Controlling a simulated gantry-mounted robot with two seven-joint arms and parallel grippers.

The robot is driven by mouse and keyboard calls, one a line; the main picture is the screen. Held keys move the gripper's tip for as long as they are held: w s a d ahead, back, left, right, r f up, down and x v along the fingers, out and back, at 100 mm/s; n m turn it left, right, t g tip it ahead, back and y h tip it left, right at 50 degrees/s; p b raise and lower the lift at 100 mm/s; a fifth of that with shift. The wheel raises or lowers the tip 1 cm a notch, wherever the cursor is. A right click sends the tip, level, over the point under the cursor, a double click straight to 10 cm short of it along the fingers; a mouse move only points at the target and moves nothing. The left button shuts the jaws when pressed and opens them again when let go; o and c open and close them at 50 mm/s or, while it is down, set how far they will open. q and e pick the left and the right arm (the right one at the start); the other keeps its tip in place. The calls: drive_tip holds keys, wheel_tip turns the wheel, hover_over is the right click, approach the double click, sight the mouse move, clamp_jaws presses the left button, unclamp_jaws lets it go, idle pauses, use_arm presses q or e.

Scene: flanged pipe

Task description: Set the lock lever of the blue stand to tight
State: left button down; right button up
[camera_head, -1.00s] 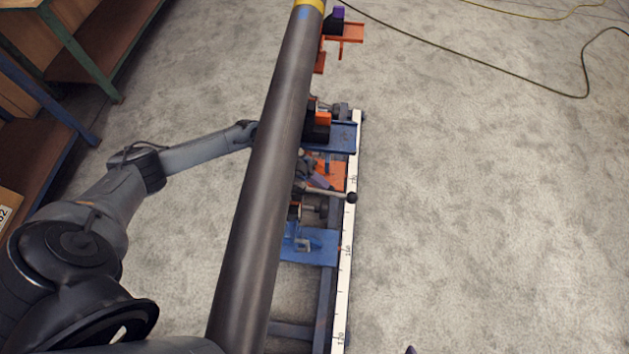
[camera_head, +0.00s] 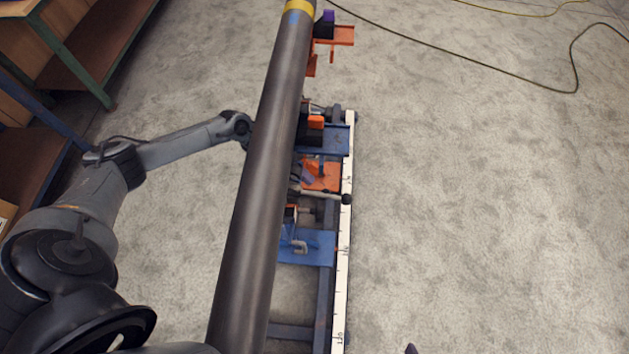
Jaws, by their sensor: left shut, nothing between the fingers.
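The blue stand shows right of the pipe, with a blue upper plate (camera_head: 335,140) and a blue lower plate (camera_head: 318,247). The lock lever (camera_head: 322,195) is a pale rod with a black ball knob (camera_head: 346,199). It points right, its knob over the white scale rail. My left arm comes in from the left and passes under the pipe. Its shut, empty gripper (camera_head: 296,174) is mostly hidden by the pipe, with only a little dark grey showing near the lever's inner end. Whether it touches the lever I cannot tell. My right gripper is not in view.
The long dark pipe (camera_head: 260,170) with a yellow band runs above the stands and hides their left side. Orange parts (camera_head: 322,177) sit between the blue plates. A white scale rail (camera_head: 343,270) runs along the right. Shelving (camera_head: 85,50) stands upper left; a dark cable crosses the open floor.

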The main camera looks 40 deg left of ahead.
use_arm(q)
drive_tip(key=shift+p+v, duration=0.35)
drive_tip(key=shift+v, duration=2.35)
